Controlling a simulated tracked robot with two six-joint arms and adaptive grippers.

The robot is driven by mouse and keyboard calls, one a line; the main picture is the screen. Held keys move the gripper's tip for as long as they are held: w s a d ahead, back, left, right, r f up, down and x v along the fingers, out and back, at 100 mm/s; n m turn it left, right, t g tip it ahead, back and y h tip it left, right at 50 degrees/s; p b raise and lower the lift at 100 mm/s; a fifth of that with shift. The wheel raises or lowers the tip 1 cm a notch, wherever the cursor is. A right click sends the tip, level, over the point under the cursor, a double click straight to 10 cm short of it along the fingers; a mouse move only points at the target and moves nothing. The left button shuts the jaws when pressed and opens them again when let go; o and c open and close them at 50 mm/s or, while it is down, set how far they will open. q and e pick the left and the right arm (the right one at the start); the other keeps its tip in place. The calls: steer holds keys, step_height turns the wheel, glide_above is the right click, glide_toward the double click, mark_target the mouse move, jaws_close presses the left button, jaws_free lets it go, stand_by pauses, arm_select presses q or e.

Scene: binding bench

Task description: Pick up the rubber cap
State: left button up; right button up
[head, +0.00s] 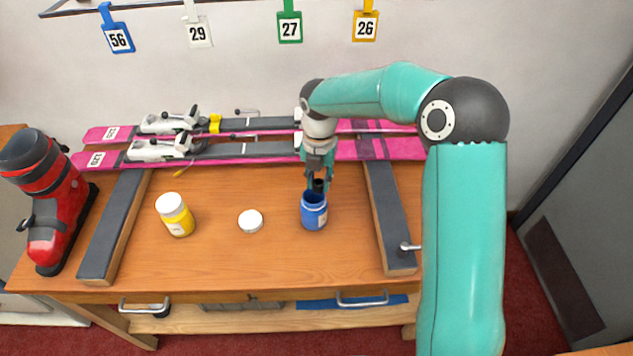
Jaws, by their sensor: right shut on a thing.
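My right gripper (319,180) is above the blue jar (314,215) on the wooden bench, pointing down. It is shut on a small black piece, the rubber cap (319,186), which shows between its fingertips. The cap is at or just above the jar's mouth; I cannot tell whether they touch. The jar stands upright and its mouth looks dark. My left gripper is not in view.
A white round lid (250,220) lies left of the blue jar, and a yellow jar with a white top (175,215) stands further left. Two pink skis (250,151) lie across the back. Dark-topped supports (387,217) flank the work area. A red ski boot (52,205) stands far left.

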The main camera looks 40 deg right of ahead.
step_height(320, 180, up, 20)
steer(key=shift+p, duration=0.3)
steer(key=shift+w+f, duration=0.1)
stand_by(0.3)
steer(key=p, duration=0.5)
glide_above(319, 183)
step_height(319, 183, down, 10)
steer(key=shift+f+b, duration=0.35)
steer(key=shift+f, duration=0.05)
step_height(319, 183, down, 5)
steer(key=b, duration=0.4)
